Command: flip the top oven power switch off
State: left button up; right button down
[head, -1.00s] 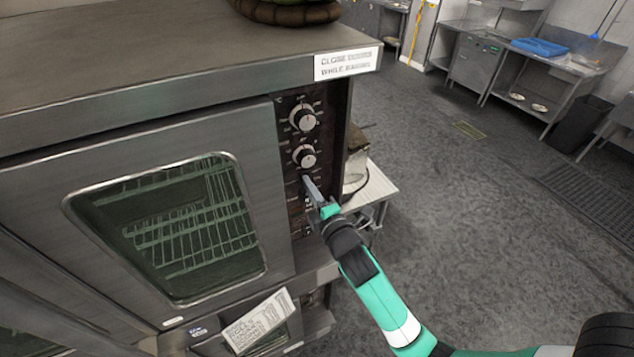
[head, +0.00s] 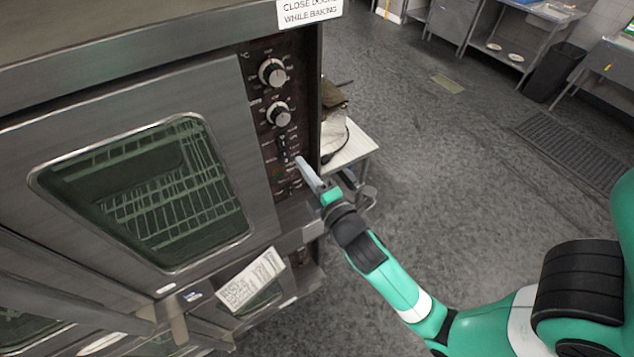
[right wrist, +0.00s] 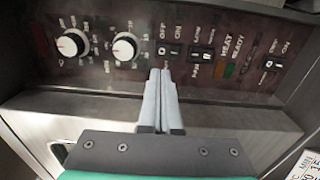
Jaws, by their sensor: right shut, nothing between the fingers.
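The top oven's dark control panel (head: 258,95) shows in the head view at the right of its door. The power switch (head: 282,141), a small black rocker, sits below the lower knob. In the right wrist view the switch (right wrist: 169,49), marked OFF and ON, is just beyond the fingertips; its setting is too small to read surely. My right gripper (head: 300,160) is shut and empty, its tips in front of the panel, slightly below and right of the switch. It also shows in the right wrist view (right wrist: 160,73); contact cannot be told. My left gripper is not in view.
Two knobs (head: 272,72) sit above the switch, and another rocker switch (right wrist: 201,60) is beside it in the wrist view. The oven door (head: 215,110) is closed. Open floor lies to the right.

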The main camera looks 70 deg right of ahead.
jog(key=v, duration=0.5)
jog(key=shift+s+a+r+b, duration=0.1)
jog(key=shift+a+b, duration=0.1)
jog(key=shift+b, duration=0.2)
